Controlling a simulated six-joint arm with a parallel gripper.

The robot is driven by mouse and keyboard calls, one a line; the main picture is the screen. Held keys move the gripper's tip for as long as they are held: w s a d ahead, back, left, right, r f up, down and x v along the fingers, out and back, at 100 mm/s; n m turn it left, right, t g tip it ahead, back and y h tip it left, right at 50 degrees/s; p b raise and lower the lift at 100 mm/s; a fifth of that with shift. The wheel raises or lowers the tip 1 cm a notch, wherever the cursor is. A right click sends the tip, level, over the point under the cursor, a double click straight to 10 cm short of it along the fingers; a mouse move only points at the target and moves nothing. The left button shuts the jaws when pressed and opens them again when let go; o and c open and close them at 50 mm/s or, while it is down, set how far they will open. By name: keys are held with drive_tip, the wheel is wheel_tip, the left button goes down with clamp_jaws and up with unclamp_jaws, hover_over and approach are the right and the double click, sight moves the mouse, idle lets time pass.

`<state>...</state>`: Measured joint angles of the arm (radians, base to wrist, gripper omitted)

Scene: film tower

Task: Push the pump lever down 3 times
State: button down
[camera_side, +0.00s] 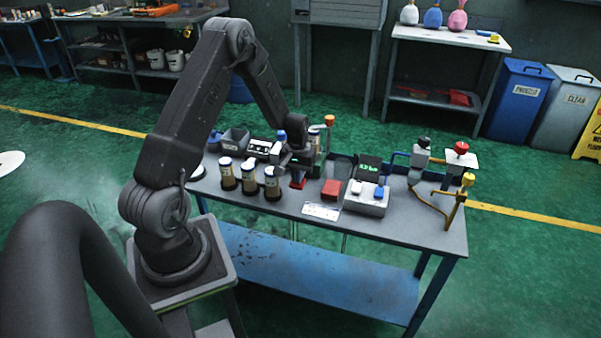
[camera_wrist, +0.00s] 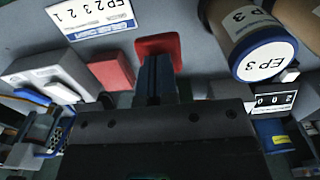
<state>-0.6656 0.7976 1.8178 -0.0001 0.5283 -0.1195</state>
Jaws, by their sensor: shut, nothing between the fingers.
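My gripper (camera_side: 298,174) points down over the middle of the bench, its fingers shut and empty. In the wrist view the dark fingertips (camera_wrist: 156,66) overlap the near edge of a red pad (camera_wrist: 165,44). The red pad also shows just below the fingers in the side view (camera_side: 297,184). It may be the pump lever's end, but I cannot tell for sure. I also cannot tell whether the fingers touch it. A post with an orange knob (camera_side: 329,120) stands just behind and right of the gripper. The lever's linkage is hidden behind my wrist.
Brown canisters with pale lids (camera_side: 249,178) stand left of the gripper; one labelled EP 3 (camera_wrist: 264,60) is close. A red block (camera_side: 331,190), white button box (camera_side: 366,200) and label card (camera_side: 321,211) lie to the right.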

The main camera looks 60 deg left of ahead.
drive_tip(key=shift+a+f, duration=0.1)
drive_tip(key=shift+f, duration=1.1)
drive_tip(key=shift+r, duration=2.85)
